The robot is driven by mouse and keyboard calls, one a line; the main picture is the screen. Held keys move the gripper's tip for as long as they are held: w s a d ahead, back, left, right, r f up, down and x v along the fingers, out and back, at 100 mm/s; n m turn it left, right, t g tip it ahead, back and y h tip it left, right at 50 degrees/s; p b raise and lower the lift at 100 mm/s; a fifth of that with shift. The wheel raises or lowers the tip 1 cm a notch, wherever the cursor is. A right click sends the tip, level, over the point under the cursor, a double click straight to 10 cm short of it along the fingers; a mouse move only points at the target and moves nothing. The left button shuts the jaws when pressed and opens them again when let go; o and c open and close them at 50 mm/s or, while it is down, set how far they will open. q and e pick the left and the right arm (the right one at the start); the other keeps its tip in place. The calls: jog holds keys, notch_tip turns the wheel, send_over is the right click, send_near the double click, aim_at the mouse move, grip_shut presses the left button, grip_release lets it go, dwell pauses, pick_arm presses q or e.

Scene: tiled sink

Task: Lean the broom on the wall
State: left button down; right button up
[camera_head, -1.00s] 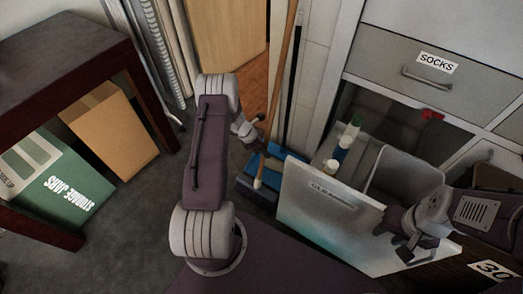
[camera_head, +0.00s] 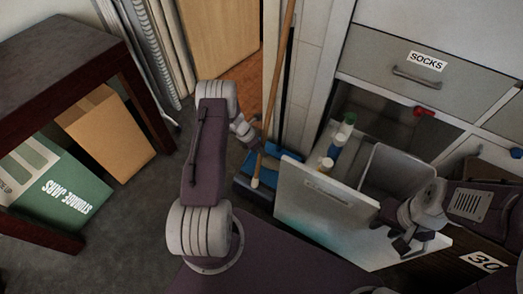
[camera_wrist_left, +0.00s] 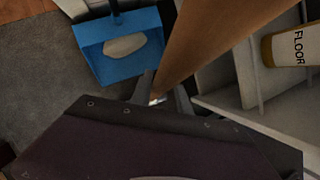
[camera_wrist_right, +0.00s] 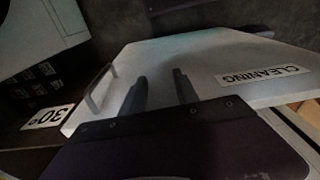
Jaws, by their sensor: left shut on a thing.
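The broom (camera_head: 275,85) has a long wooden handle that runs from the top edge of the head view down to a pale tip. Its upper end is out of view and I cannot make out its bristles. My left gripper (camera_head: 258,146) is shut on the handle near its lower visible end. In the left wrist view the handle (camera_wrist_left: 225,35) slants up from between my left fingers (camera_wrist_left: 163,98). The pale wall (camera_head: 312,50) is just right of the broom; contact is unclear. My right gripper (camera_head: 402,238) is open and empty at the cleaning drawer's front; its parted fingers (camera_wrist_right: 160,88) show in the right wrist view.
A blue dustpan (camera_head: 252,190) with a dark upright handle stands beside the broom. The open cleaning drawer (camera_head: 312,212) holds bottles (camera_head: 334,150) and a grey bin (camera_head: 395,172). A dark table (camera_head: 65,55) with boxes beneath is left. Grey floor (camera_head: 135,215) between is clear.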

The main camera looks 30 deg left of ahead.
pick_arm(q)
jog(key=c, duration=1.2)
grip_release()
jog(key=shift+o, duration=0.2)
jog(key=p+v, duration=0.4)
jog(key=v, duration=0.5)
jog(key=shift+p, duration=0.35)
